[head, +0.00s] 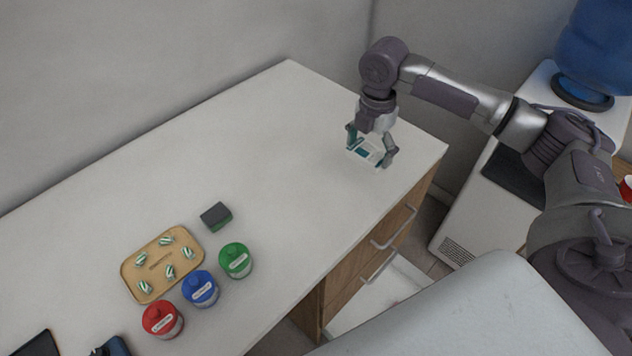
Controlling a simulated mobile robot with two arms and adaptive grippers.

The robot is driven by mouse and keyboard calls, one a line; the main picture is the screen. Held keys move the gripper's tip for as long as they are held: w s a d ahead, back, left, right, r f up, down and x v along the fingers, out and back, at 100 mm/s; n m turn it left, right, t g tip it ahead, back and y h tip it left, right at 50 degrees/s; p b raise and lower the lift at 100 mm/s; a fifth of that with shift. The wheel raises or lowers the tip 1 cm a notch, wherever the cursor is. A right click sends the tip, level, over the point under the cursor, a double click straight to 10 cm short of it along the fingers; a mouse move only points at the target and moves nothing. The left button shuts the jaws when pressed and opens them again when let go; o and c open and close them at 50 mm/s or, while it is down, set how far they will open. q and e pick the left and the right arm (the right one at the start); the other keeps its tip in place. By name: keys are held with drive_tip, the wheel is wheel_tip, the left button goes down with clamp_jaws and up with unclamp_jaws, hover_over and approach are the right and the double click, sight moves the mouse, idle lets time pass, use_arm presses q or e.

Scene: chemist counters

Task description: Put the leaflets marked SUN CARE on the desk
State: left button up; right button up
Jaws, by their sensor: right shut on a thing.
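My right gripper (371,146) is at the far right end of the white desk (290,130), pointing down. It is shut on a small white and teal stack of leaflets (368,151), held between its fingers. The leaflets are at or just above the desk top; I cannot tell whether they touch it. Any print on them is too small to read. My left gripper is not in view.
A wooden tray (127,268) with several striped wrapped pieces lies on the desk at lower left. Red (163,320), blue (201,289) and green (236,260) jars and a dark green-edged block (216,216) are nearby. A water cooler (480,205) stands right of the desk. The desk's middle is clear.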

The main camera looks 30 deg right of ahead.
drive_tip(key=a+f, duration=0.2)
drive_tip(key=a, duration=0.2)
drive_tip(key=p, duration=0.2)
hover_over(323, 199)
wheel_tip(323, 199, down, 4)
drive_tip(key=shift+w+f, duration=0.1)
wheel_tip(323, 199, down, 3)
drive_tip(key=shift+p, duration=0.5)
drive_tip(key=shift+f, duration=0.45)
drive_tip(key=shift+f, duration=0.1)
drive_tip(key=o, duration=0.9)
